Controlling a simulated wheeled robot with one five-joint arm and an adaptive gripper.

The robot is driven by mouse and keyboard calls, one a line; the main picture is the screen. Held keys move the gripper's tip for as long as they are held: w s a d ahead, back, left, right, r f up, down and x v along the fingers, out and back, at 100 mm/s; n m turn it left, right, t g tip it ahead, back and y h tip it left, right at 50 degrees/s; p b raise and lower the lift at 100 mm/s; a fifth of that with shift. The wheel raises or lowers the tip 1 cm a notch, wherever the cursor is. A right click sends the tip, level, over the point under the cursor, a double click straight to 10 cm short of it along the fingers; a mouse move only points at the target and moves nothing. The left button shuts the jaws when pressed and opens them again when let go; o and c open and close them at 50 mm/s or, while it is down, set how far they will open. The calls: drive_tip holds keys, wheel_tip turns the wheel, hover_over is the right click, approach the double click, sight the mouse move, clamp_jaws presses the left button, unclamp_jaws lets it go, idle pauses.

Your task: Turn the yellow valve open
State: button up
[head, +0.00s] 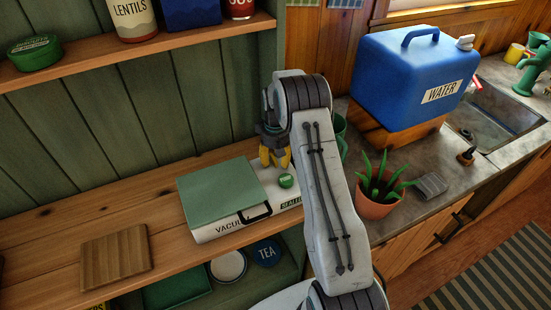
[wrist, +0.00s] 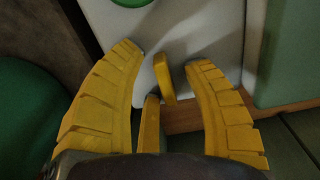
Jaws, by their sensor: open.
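My gripper (head: 275,157) hangs over the right part of the white vacuum sealer (head: 215,229) on the wooden shelf. In the wrist view its two curved yellow fingers (wrist: 165,58) are spread apart. Between them, a short yellow piece (wrist: 165,80) stands against a pale surface; it looks like the valve's handle, with a finger on either side and gaps between. Another yellow piece (wrist: 150,122) shows lower down; I cannot tell whether it belongs to the valve or the gripper. In the head view my gripper and arm hide the valve.
A green knob (head: 286,180) sits on the sealer near my gripper. The sealer's green lid (head: 220,187) lies to its left. A wooden board (head: 116,257) is further left. A potted plant (head: 378,205) and blue water container (head: 410,80) stand right of my arm.

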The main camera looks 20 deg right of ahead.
clamp_jaws()
idle(0.3)
drive_tip(key=shift+f+n+b, duration=0.1)
drive_tip(key=shift+n+b, duration=0.85)
drive_tip(key=shift+n, duration=0.05)
drive_tip(key=n+b, duration=0.2)
drive_tip(key=n, duration=0.1)
drive_tip(key=shift+w+n, duration=0.1)
drive_tip(key=shift+n, duration=0.2)
drive_tip(key=n+b, duration=0.1)
drive_tip(key=n, duration=0.5)
drive_tip(key=shift+w+b, duration=0.15)
drive_tip(key=shift+b, duration=0.15)
drive_tip(key=shift+n, duration=0.3)
unclamp_jaws()
